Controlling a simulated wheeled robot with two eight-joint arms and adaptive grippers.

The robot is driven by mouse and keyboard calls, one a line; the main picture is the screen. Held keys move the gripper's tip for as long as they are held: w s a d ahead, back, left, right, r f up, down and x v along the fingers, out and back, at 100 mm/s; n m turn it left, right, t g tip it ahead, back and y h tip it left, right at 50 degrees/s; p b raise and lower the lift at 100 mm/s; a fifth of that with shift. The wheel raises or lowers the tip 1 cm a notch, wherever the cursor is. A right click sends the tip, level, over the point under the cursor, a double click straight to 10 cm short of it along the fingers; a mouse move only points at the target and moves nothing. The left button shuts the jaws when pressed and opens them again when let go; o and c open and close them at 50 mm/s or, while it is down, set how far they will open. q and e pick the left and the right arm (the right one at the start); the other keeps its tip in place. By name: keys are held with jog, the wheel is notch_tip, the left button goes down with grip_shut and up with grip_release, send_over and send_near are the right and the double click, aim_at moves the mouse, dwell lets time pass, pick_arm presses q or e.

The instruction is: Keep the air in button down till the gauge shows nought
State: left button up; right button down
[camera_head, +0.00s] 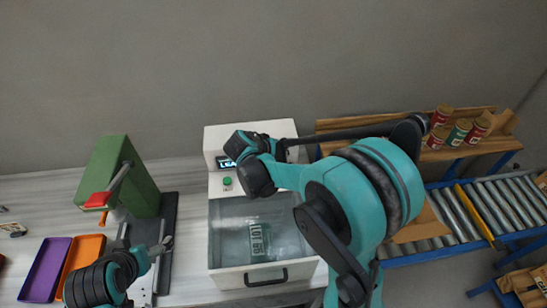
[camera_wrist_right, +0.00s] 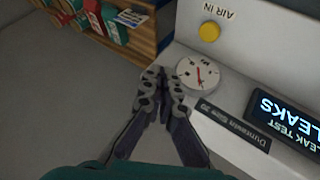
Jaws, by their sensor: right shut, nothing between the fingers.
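The white leak tester (camera_head: 285,129) stands on the bench, its screen (camera_head: 226,161) partly hidden by my right arm. In the right wrist view the yellow air in button (camera_wrist_right: 209,31) sits upside down beside the round white gauge (camera_wrist_right: 204,84). The gauge has a red needle; its figures are too small to read. My right gripper (camera_wrist_right: 163,78) is shut and empty, its tips in front of the panel near the gauge's edge, apart from the button in the picture. My left gripper (camera_head: 163,245) is low at the left, away from the tester; its jaw state is unclear.
The tester's clear-lidded chamber (camera_head: 228,213) holds a labelled pack (camera_head: 260,240). A green button (camera_head: 227,181) is on its front. A green press (camera_head: 140,180), a purple tray (camera_head: 45,268) and an orange tray (camera_head: 83,252) stand left. Cans (camera_head: 459,132) and a roller conveyor (camera_head: 500,200) are right.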

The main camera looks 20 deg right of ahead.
jog(key=shift+w+a+r, duration=0.1)
jog(key=shift+w+a, duration=0.15)
jog(key=shift+w, duration=0.3)
notch_tip(320, 180, down, 8)
jog(key=b, duration=0.6)
jog(key=shift+f+b, duration=0.3)
jog(key=shift+f, duration=0.1)
dwell(0.9)
